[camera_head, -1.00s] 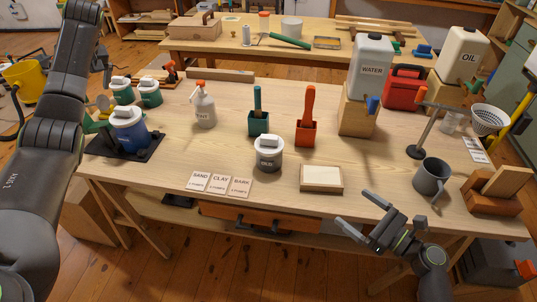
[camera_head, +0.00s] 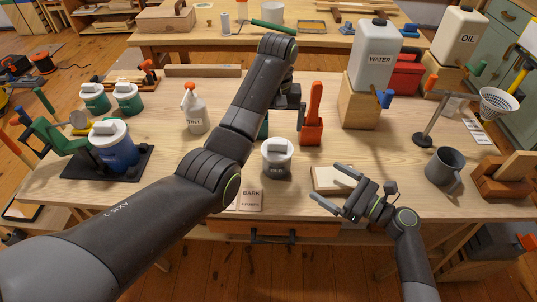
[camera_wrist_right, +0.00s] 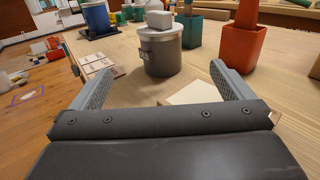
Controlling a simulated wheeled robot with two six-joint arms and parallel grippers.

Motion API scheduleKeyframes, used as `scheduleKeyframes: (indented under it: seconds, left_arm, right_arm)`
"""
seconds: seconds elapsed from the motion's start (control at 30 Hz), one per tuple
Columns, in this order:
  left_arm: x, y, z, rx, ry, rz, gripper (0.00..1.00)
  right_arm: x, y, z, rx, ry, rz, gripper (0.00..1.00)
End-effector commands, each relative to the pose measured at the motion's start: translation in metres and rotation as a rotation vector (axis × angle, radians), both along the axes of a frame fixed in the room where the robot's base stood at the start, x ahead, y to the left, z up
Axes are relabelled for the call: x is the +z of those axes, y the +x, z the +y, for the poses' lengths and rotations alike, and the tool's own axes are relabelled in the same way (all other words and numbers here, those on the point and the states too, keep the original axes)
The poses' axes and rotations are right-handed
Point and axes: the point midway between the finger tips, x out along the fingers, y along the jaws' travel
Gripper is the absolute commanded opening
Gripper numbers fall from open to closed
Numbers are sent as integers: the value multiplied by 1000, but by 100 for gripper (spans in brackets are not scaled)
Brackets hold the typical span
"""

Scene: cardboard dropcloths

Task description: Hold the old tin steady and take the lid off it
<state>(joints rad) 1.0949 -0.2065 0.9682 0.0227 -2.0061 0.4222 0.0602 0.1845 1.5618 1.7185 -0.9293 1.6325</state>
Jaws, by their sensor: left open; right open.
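My right gripper (camera_head: 326,182) is open and empty, low at the front edge, right of the tin. My left gripper (camera_head: 292,106) is open, above and behind the tin, beside the green and orange holders; its fingers are partly hard to make out.
An orange holder (camera_head: 311,130) stands behind the tin. My left arm hides part of the label cards (camera_head: 250,199). A grey mug (camera_head: 444,167) stands right; a spray bottle (camera_head: 195,115) and blue tin (camera_head: 114,150) stand left.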

Motion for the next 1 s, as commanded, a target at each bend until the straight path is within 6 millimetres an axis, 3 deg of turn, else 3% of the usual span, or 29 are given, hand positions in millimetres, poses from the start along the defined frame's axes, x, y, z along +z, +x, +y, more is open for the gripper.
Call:
scheduleKeyframes:
  seconds: [0.23,0.8,1.0]
  left_arm:
    - [0,-3,-7,-11,-6,3,100]
    - [0,-3,-7,-10,-5,3,100]
    - [0,-3,-7,-10,-5,3,100]
  right_arm:
    - [1,13,18,0,4,-1,100]
    - [1,79,109,2,2,0,100]
    - [0,96,131,1,1,0,100]
